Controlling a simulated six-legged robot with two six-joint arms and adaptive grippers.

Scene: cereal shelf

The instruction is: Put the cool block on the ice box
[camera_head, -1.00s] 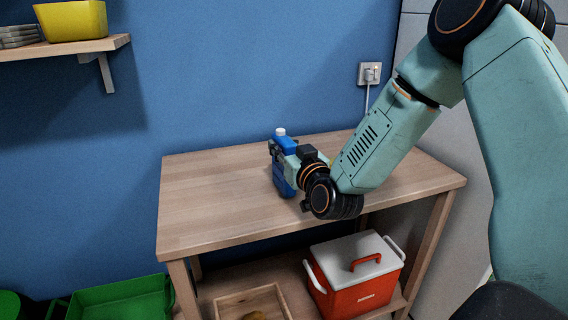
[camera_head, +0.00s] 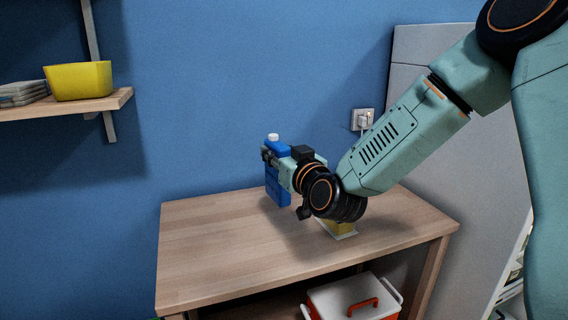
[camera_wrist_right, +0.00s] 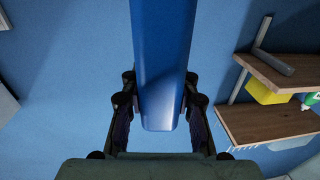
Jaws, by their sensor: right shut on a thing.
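The cool block is a blue bottle-shaped block with a white cap (camera_head: 277,190). My right gripper (camera_head: 280,160) is shut on it and holds it upright, seemingly just above the wooden table (camera_head: 210,235). In the right wrist view the blue block (camera_wrist_right: 162,70) stands between the two fingers (camera_wrist_right: 158,120) of the gripper. The ice box (camera_head: 335,299) is red with a white lid and a red handle. It sits on the shelf below the tabletop, and its lower part is cut off by the frame. My left gripper is not in view.
A yellow object on a pale base (camera_head: 338,228) is on the table, partly hidden behind my right wrist. A wall shelf (camera_head: 70,105) at upper left bears a yellow bowl (camera_head: 78,82) and grey stacked items. A socket (camera_head: 363,119) is on the wall. The table's left part is clear.

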